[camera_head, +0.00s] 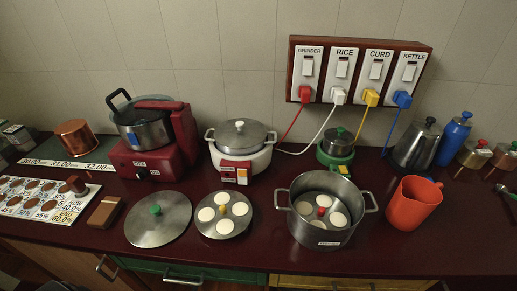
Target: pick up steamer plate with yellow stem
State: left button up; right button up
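The steamer plate with yellow stem (209,228) lies flat on the dark red counter, left of the large steel pot. It is a round metal plate with several white round cakes around a small yellow stem (223,211). Nothing covers it. Neither of my grippers can be made out in the head view.
A steel pot (322,238) to its right holds a plate with a red stem and white cakes. A lid with a green knob (157,226) lies close on its left. A white cooker (240,158) stands behind, and an orange jug (412,205) stands right. The counter's front edge is near.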

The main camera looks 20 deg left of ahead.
aim_at(221, 214)
jog(key=u, duration=1.05)
jog(key=z, duration=0.3)
